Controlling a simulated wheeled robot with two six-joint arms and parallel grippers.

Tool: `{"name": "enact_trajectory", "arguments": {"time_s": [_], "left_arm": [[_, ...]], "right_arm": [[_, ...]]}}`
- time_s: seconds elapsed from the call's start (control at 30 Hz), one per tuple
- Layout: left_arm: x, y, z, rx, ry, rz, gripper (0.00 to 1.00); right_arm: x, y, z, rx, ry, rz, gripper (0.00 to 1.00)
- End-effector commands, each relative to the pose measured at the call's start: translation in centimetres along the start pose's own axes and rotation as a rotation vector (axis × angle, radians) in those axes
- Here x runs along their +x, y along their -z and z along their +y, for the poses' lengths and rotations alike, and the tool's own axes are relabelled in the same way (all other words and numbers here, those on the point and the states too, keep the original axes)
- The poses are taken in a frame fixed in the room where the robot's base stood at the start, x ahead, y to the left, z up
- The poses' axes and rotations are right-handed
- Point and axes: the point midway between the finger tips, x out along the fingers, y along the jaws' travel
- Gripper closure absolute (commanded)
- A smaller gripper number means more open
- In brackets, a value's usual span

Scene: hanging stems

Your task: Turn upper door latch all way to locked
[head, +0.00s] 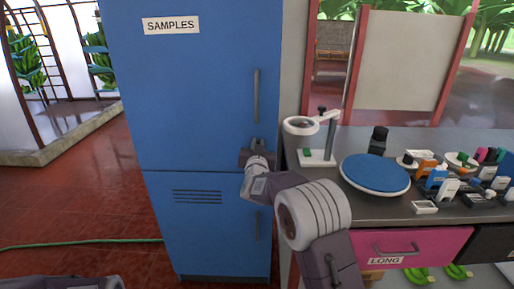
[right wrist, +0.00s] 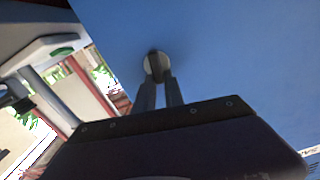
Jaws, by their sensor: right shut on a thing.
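The blue cabinet's upper door (head: 190,100) carries a SAMPLES label and appears closed. The upper door latch (right wrist: 154,66) shows in the right wrist view as a round pale disc with a dark turning piece across it. My right gripper (right wrist: 160,82) is shut on that dark piece, its two fingers on either side of it. In the head view my right gripper (head: 258,151) is at the lower right of the upper door, below the handle, and hides the latch. The latch's exact angle is hard to tell. My left gripper is not in view.
A vertical handle (head: 257,95) is just above my right gripper. The lower door (head: 205,235) has vents and its own handle. A grey bench (head: 330,190) right of the cabinet holds a magnifier stand (head: 318,150), a blue disc (head: 375,173) and several small items.

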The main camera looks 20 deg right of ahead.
Motion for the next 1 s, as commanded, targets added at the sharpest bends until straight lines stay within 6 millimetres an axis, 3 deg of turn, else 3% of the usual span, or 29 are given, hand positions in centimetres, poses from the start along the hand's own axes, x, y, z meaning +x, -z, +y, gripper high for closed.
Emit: {"name": "enact_trajectory", "arguments": {"time_s": [1.0], "left_arm": [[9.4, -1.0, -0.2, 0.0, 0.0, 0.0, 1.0]], "right_arm": [[0.0, -1.4, 1.8, 0.958, 0.0, -0.001, 1.0]]}}
